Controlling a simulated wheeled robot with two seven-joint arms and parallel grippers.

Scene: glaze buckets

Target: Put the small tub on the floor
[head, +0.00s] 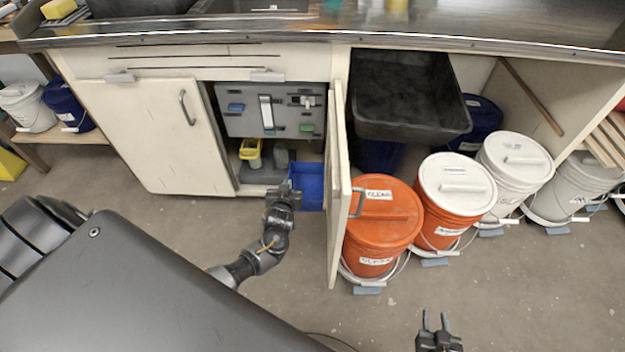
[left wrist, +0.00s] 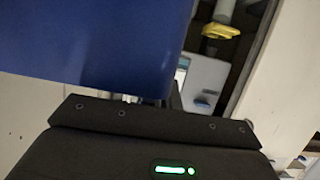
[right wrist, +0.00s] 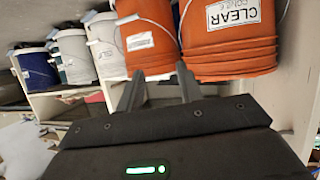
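The small blue tub (head: 311,187) is at the front of the open cabinet, left of the open door. Its right side is partly hidden by the door, and I cannot tell whether it touches anything below. My left gripper (head: 286,190) is at the tub's left edge and appears shut on it. In the left wrist view the tub's blue wall (left wrist: 100,45) fills the upper left and hides most of the fingers. My right gripper (head: 435,320) is open and empty over the floor at the lower right; its parted fingers show in the right wrist view (right wrist: 158,90).
The open cabinet door (head: 338,190) stands beside the tub. An orange bucket (head: 384,222) and several other lidded buckets stand right of the door. The grey floor (head: 170,215) before the cabinet is clear.

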